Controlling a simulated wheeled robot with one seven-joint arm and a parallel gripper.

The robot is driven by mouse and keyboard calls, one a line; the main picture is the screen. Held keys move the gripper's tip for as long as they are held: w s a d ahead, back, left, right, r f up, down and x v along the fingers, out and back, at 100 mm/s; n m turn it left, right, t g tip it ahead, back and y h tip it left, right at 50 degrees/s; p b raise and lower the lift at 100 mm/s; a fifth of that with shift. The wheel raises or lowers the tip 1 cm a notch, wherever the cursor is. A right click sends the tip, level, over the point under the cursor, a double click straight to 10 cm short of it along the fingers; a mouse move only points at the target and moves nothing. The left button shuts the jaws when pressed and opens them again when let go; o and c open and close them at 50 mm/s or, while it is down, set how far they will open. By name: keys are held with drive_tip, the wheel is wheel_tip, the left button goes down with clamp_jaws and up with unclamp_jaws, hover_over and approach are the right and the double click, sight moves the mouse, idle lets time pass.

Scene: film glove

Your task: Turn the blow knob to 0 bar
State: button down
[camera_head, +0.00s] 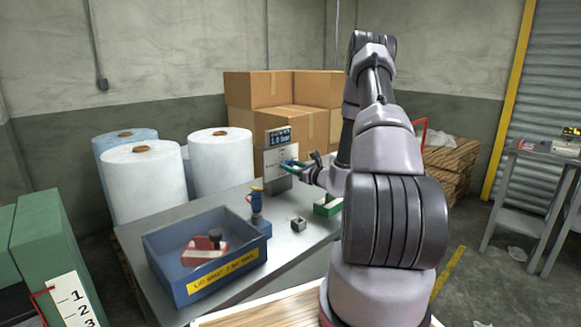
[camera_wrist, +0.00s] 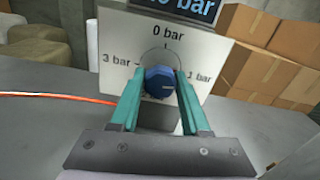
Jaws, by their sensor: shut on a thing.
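The blow knob (camera_wrist: 159,80) is blue and sits on a white dial plate (camera_wrist: 205,52). The plate is marked 0 bar at the top, 1 bar at right and 3 bar at left. My gripper (camera_wrist: 159,84) has its two teal fingers on either side of the knob and is shut on it. I cannot clearly tell which mark the knob points to. A dark display (camera_head: 279,137) above the plate shows a lit bar reading, too small to read surely; its top is cut off in the wrist view (camera_wrist: 190,8). In the head view my gripper (camera_head: 291,164) covers the knob.
A blue bin (camera_head: 165,262) with a red-and-white item stands on the grey table (camera_head: 300,258). A blue upright device (camera_head: 258,208), a small grey block (camera_head: 298,224) and a green box (camera_head: 327,206) stand nearby. Cardboard boxes (camera_head: 258,89) and white rolls (camera_head: 145,182) are behind. An orange hose (camera_wrist: 60,97) runs at left.

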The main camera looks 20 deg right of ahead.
drive_tip(key=n, duration=1.2)
drive_tip(key=shift+n, duration=2.2)
drive_tip(key=shift+f, duration=0.1)
drive_tip(key=shift+c, duration=1.9)
unclamp_jaws()
drive_tip(key=shift+s, duration=0.1)
